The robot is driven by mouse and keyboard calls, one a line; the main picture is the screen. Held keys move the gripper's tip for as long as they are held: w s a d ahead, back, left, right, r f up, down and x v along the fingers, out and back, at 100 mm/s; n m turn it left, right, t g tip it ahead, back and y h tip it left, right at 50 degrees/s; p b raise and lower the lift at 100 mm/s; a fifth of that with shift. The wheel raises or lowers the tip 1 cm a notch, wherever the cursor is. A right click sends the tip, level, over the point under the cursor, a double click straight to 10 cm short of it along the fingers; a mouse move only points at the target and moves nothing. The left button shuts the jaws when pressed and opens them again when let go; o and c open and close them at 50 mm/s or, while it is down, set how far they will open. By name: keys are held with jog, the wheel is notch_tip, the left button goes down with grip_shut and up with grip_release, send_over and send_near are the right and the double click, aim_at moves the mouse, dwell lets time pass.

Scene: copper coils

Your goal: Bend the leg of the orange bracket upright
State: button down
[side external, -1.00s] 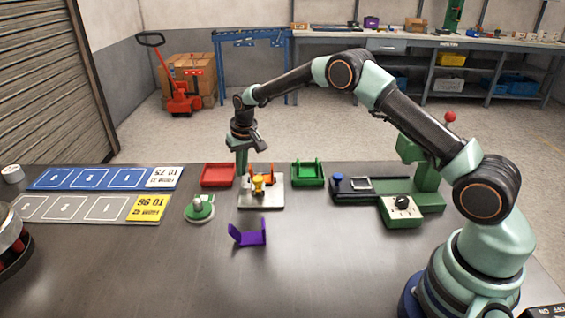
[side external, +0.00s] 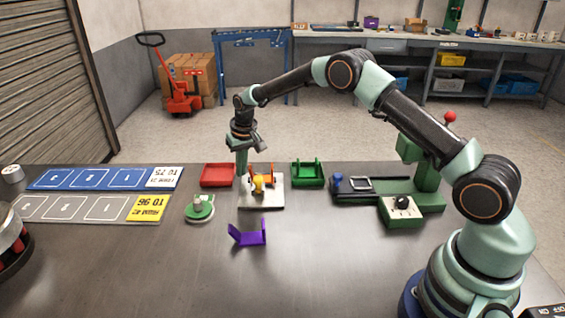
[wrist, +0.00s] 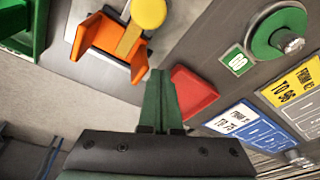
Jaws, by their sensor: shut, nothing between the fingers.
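The orange bracket (side external: 264,170) sits on a pale metal plate (side external: 274,200), with a yellow-topped clamp (side external: 258,184) over its middle. In the wrist view the bracket (wrist: 108,38) has a raised side at left, and an orange part also shows at right near my fingers; the tan clamp bar crosses between, under the round yellow knob (wrist: 149,12). My gripper (side external: 242,176) points down just left of the bracket in the side view. Its green fingers (wrist: 160,75) are together and empty. Whether they touch the bracket, and the exact angle of its leg, I cannot tell.
A red tray (side external: 217,175) stands close behind-left of the plate, and a green tray (side external: 308,175) behind-right. A purple bracket (side external: 248,235) lies in front. A green round fixture (side external: 199,209) is at left, a green machine (side external: 400,208) at right.

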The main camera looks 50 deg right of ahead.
jog(key=shift+s+d, duration=0.45)
jog(key=shift+d, duration=0.05)
jog(key=shift+s+d, duration=0.15)
jog(key=shift+s, duration=0.05)
jog(key=shift+w, duration=0.1)
jog(key=shift+w+a+r, duration=0.1)
jog(key=shift+w+a, duration=0.3)
jog(key=shift+a, duration=0.1)
notch_tip(320, 180, up, 7)
dwell(1.0)
